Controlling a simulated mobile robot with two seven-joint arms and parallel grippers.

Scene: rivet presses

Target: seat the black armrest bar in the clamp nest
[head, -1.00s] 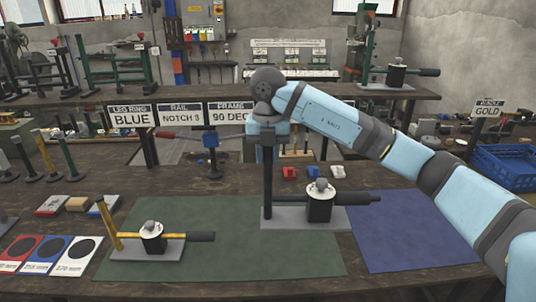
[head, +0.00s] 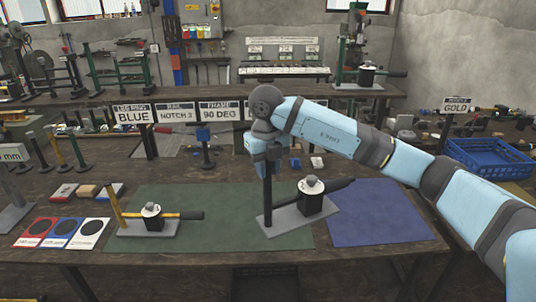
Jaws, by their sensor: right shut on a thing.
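My right gripper (head: 265,170) points down and is shut on the upper part of an upright black bar (head: 267,205). The bar's lower end meets the left end of a grey plate (head: 288,222), which sits askew on the green mat. A black clamp cylinder (head: 310,204) with a pale round top stands on this plate, and a dark rod (head: 341,184) sticks out from it to the upper right. I cannot tell whether the bar's foot sits in a nest. My left gripper is out of view.
A smaller plate (head: 165,229) with a yellow upright and clamp stands on the green mat (head: 232,206). The blue mat (head: 385,215) at right is clear. A blue crate (head: 487,160) is at far right.

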